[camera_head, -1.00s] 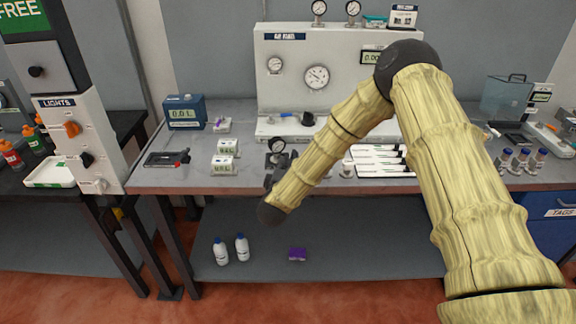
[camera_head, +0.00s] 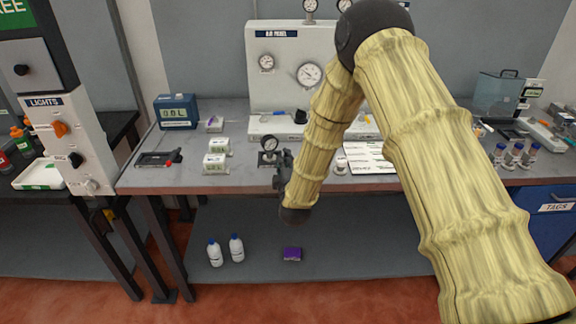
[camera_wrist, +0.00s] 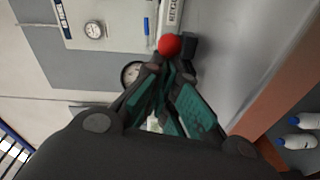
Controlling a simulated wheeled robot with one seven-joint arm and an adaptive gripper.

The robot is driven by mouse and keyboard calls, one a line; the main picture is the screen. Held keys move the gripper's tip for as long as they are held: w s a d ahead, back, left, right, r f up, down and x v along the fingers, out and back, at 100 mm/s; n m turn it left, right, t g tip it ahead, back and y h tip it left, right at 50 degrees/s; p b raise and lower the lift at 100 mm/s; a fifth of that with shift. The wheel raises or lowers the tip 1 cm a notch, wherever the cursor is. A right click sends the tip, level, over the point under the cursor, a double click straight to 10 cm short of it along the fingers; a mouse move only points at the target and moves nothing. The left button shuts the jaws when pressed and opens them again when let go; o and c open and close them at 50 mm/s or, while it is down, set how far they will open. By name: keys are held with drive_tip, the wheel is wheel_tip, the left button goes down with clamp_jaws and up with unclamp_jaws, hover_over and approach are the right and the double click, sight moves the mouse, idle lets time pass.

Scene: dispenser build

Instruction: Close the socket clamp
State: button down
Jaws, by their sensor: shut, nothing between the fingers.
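My gripper (camera_head: 283,162) is at the front edge of the bench, just in front of and slightly right of a small round gauge (camera_head: 270,145) on a dark base. In the wrist view, my gripper (camera_wrist: 171,68) is shut and empty, its teal-padded fingers angled together at the tips. A red ball knob (camera_wrist: 169,45) lies just beyond the fingertips, beside a dark block (camera_wrist: 188,48). It looks like the clamp's handle; I cannot tell whether the fingers touch it. The gauge (camera_wrist: 132,75) also shows behind the left finger. The clamp's jaw and socket are hidden.
The white air panel (camera_head: 290,75) stands behind. White cards (camera_head: 367,158) and several capped vials (camera_head: 513,155) lie to the right. Bottles (camera_head: 226,250) stand on the lower shelf.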

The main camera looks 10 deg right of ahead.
drive_tip(key=shift+s+d+f+n+y+b, duration=0.1)
drive_tip(key=shift+d+n+y+b, duration=0.55)
drive_tip(key=shift+y, duration=0.4)
drive_tip(key=shift+s+d+f+n+y+b, duration=0.1)
drive_tip(key=shift+d+n+y+b, duration=0.3)
drive_tip(key=shift+n+y+b, duration=0.5)
drive_tip(key=shift+d+n+g+y+b, duration=0.35)
drive_tip(key=shift+d+n+y, duration=0.1)
drive_tip(key=shift+y, duration=0.45)
drive_tip(key=shift+d+n+g+y+b, duration=0.35)
drive_tip(key=shift+n+y, duration=0.05)
drive_tip(key=shift+y, duration=0.45)
drive_tip(key=shift+w+d+r+b, duration=0.1)
drive_tip(key=shift+w+d+b, duration=0.1)
drive_tip(key=shift+d+b, duration=0.4)
drive_tip(key=shift+w+d+r+b, duration=0.1)
drive_tip(key=shift+w+d+b, duration=0.05)
drive_tip(key=shift+d+b, duration=0.4)
drive_tip(key=shift+s+a, duration=0.25)
drive_tip(key=shift+a, duration=0.15)
drive_tip(key=shift+s+a+r+b, duration=0.25)
drive_tip(key=shift+s+a+b, duration=0.05)
drive_tip(key=shift+s+a, duration=0.6)
drive_tip(key=s+d+b, duration=0.2)
drive_tip(key=s+d, duration=0.4)
drive_tip(key=s, duration=0.2)
drive_tip(key=shift+s+d+r, duration=0.2)
drive_tip(key=shift+s+r, duration=0.05)
drive_tip(key=shift+r, duration=0.1)
